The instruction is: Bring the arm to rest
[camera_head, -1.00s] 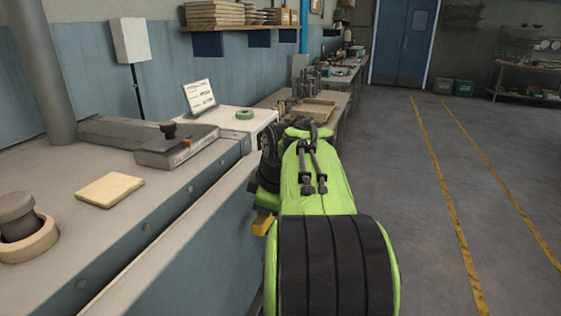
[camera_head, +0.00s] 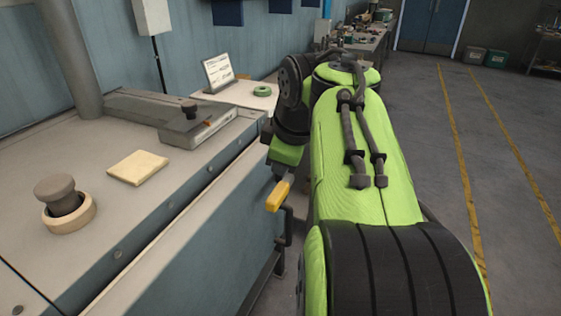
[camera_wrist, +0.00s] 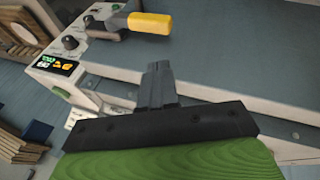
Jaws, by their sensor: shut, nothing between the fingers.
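My gripper (camera_wrist: 158,70) shows in the wrist view, its dark fingers together and empty, with a machine's grey top and front edge beyond them. A yellow-ended handle (camera_wrist: 148,23) on a dark lever is farther off, above the fingertips in the picture and apart from them. In the head view my green and black arm (camera_head: 365,150) stretches forward beside the bench, folded at its far end. A yellow handle (camera_head: 280,193) shows just below the arm's green end piece. The fingertips cannot be made out in the head view.
The grey bench top (camera_head: 165,235) holds a beige pad (camera_head: 138,167), a knob in a wooden ring (camera_head: 67,207) and a clamp (camera_head: 212,125). A green ring (camera_head: 262,91) lies farther back. A control panel (camera_wrist: 58,66) shows in the wrist view. Open floor (camera_head: 440,130) lies right.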

